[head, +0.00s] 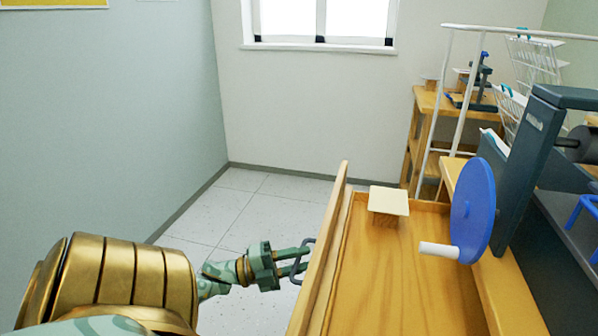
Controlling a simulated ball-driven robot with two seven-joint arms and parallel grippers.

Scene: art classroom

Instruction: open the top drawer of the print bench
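The top drawer of the print bench is pulled well out, its wooden floor (400,285) bare to view and its front panel (322,245) at the left. A dark, bar-like handle (311,243) sits on the outer face of that panel. My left gripper (298,261), green and dark, is at the handle from the left. Its two fingers show apart, with a gap between them, and reach the handle bar. Whether they press on it is hard to see. My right gripper is out of view.
A wooden block with a pale top (388,201) sits in the drawer. A press with a blue wheel (473,210) and white crank handle (438,250) stands at the right. Free floor (225,205) lies left of the drawer, before the green wall (100,110).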

